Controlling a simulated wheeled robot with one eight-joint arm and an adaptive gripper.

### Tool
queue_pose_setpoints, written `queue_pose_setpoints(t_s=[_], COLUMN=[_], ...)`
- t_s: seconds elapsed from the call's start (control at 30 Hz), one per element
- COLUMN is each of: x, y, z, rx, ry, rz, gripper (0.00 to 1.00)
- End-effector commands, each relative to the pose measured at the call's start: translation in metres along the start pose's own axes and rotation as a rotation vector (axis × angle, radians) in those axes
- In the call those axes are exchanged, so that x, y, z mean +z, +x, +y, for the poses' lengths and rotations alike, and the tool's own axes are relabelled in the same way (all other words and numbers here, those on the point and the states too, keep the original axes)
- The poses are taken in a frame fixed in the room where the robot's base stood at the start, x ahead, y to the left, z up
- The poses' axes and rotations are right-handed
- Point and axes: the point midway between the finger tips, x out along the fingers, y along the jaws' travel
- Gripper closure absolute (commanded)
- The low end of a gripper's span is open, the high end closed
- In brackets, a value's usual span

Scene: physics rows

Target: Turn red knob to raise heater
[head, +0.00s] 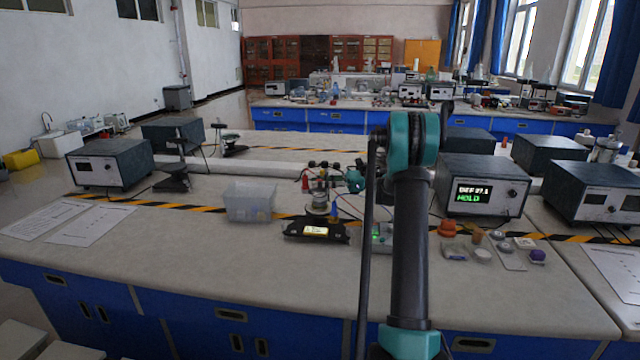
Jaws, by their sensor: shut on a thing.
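A small red knob (305,183) shows above the middle of the near bench, on a small stand setup with a round metal part (320,203) below it. My gripper (318,174) reaches this setup from the right, its dark fingers shut at the knob. The contact is too small to see clearly. A black unit with a lit yellowish display (316,230) sits just in front. I cannot tell which part is the heater. My arm hides part of the bench to the right of the setup.
A clear plastic bin (250,202) stands left of the setup. Paper sheets (90,223) lie at left. The front bench is mostly clear.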

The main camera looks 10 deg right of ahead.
Motion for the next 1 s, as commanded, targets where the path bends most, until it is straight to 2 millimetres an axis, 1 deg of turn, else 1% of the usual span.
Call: queue_pose_setpoints(t_s=[0.2,0.4,0.97,1.0], x=[-0.0003,-0.0002,-0.0001,-0.0001], y=[0.0003,0.0004,0.0007,0.0007], z=[-0.0009,-0.0005,0.0002,0.0002], rx=[0.126,0.193,0.221,0.221], ry=[0.000,0.000,0.000,0.000], rz=[0.000,0.000,0.000,0.000], gripper=[1.00,1.00,1.00,0.73])
